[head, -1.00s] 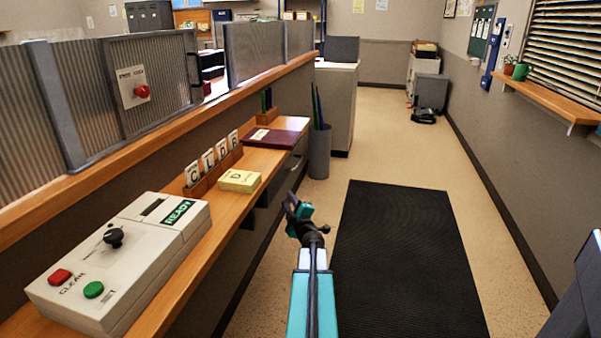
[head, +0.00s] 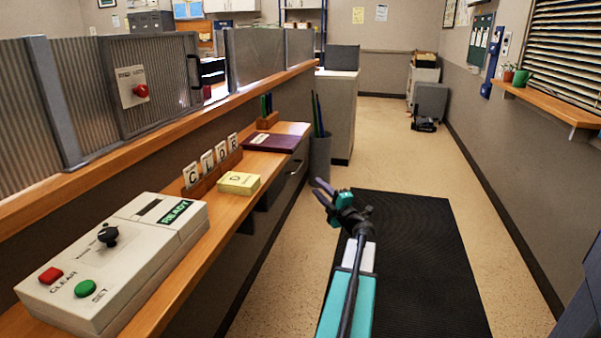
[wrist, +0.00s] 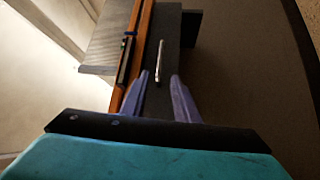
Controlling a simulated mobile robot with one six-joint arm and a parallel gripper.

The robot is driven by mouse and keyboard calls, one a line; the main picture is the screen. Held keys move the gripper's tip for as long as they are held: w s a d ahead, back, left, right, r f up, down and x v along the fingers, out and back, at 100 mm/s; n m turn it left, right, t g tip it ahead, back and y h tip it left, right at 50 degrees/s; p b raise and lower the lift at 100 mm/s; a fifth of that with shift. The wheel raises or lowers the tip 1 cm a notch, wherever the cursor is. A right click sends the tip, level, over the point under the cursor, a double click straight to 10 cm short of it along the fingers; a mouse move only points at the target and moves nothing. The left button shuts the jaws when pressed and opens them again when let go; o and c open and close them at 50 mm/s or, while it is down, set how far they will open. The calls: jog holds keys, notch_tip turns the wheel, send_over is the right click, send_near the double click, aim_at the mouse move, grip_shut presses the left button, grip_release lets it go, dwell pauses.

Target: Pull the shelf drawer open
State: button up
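The shelf drawer (head: 289,184) is a dark front under the wooden shelf's far end, below the maroon folder. Its pale bar handle (head: 297,167) is small in the head view. In the wrist view the handle (wrist: 160,60) shows on the dark drawer front (wrist: 171,28), ahead of and between the fingertips. My gripper (head: 320,188) is in the aisle, to the right of the drawer and apart from it. In the wrist view the two purple fingers of my gripper (wrist: 160,76) are spread and empty. The drawer looks closed.
The wooden shelf (head: 222,210) bears a control box (head: 120,255), letter cards (head: 207,162), a yellow block (head: 239,183) and a maroon folder (head: 272,143). A grey bin (head: 320,158) stands just past the drawer. A black mat (head: 410,250) covers the open aisle floor.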

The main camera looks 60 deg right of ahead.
jog(key=shift+w, duration=0.1)
jog(key=b+x, duration=0.1)
jog(key=x, duration=1.2)
jog(key=shift+w+d, duration=0.2)
jog(key=shift+w, duration=0.05)
grip_shut()
jog(key=shift+a, duration=0.15)
